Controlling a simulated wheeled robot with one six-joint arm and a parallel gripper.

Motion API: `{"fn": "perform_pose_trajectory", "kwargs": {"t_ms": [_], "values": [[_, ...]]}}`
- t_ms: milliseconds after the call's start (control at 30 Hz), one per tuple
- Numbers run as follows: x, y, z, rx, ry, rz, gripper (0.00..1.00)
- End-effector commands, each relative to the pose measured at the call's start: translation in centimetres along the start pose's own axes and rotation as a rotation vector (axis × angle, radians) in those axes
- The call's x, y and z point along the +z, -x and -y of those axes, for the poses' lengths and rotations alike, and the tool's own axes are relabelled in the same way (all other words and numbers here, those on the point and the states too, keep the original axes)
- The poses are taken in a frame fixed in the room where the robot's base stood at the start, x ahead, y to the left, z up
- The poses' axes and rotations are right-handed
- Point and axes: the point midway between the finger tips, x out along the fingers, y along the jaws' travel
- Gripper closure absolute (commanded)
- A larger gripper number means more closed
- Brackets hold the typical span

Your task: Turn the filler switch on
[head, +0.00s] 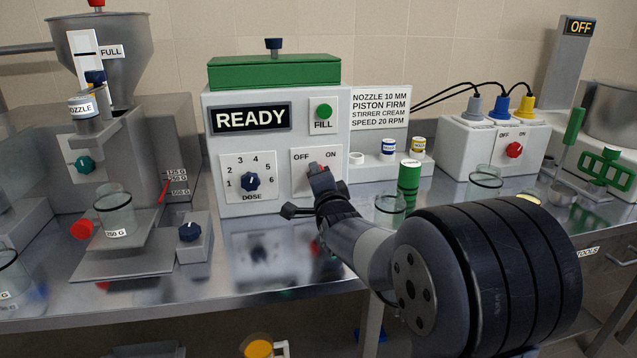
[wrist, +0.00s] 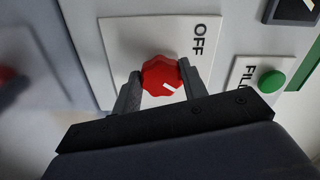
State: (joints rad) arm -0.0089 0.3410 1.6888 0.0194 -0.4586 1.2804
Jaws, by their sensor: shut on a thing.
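The filler box (head: 280,150) is white with a green lid and a display reading READY. Its switch plate (head: 299,184) is marked OFF at left and ON at right. The red filler switch knob (head: 313,168) is mostly hidden behind my gripper (head: 319,172) in the head view. In the wrist view the red knob (wrist: 162,75) sits between the two fingers of my gripper (wrist: 160,80), which is shut on it. The knob's white mark slants away from the word OFF, toward the ON side. The word ON is hidden in the wrist view.
Another red OFF/ON knob (head: 514,149) is farther right.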

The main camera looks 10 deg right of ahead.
Motion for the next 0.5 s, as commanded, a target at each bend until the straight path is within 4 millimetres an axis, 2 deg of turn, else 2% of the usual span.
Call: {"fn": "perform_pose_trajectory", "kwargs": {"t_ms": [267, 300, 500], "values": [[-0.02, -0.01, 0.01, 0.000, -0.004, -0.001, 0.82], [-0.02, -0.01, 0.01, 0.000, -0.004, -0.001, 0.58], [-0.02, -0.01, 0.01, 0.000, -0.003, -0.001, 0.42]]}}
